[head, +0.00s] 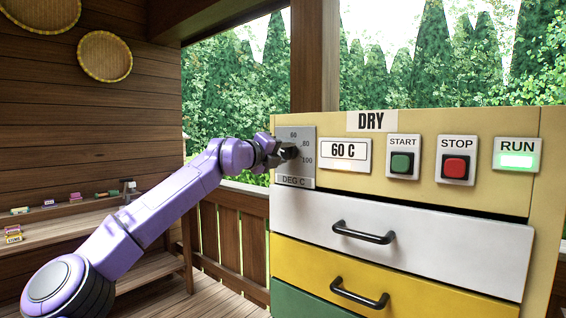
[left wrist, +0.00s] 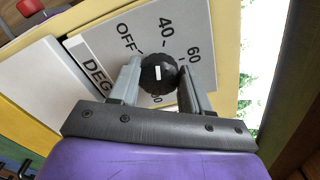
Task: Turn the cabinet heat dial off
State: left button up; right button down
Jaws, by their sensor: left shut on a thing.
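The black heat dial (head: 292,152) sits on a grey scale plate (head: 295,132) at the upper left of the cabinet front. My left gripper (head: 284,153) reaches it from the left and is shut on it. In the left wrist view the dial (left wrist: 158,74) sits between the two fingers of my left gripper (left wrist: 160,80), one on each side. A short white mark shows on its face; I cannot tell exactly which label it points at. OFF, 40 and 60 show around it, and other labels are partly covered. My right gripper is not in view.
Right of the display are a green START button (head: 402,163), a red STOP button (head: 456,167) and a RUN lamp (head: 516,160) lit green. Drawers with black handles (head: 364,232) lie below. A wooden shelf (head: 60,227) with small items stands at the left.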

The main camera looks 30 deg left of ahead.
pick_arm(q)
jog(key=n+b, duration=0.1)
jog(key=n, duration=0.1)
jog(key=n+b, duration=0.2)
jog(key=shift+f+n+b, duration=0.3)
jog(key=shift+f, duration=0.1)
jog(key=n+b, duration=0.2)
jog(key=n, duration=0.2)
jog(key=shift+b, duration=0.3)
jog(key=shift+r+n, duration=0.15)
jog(key=shift+n, duration=0.15)
jog(key=o, duration=1.1)
jog(key=shift+c, duration=0.2)
jog(key=shift+s+b, duration=0.35)
jog(key=shift+b, duration=0.15)
jog(key=s+b, duration=0.4)
jog(key=s, duration=0.5)
jog(key=shift+s+a+b, duration=0.35)
jog(key=shift+a+b, duration=0.05)
jog(key=shift+a, duration=0.05)
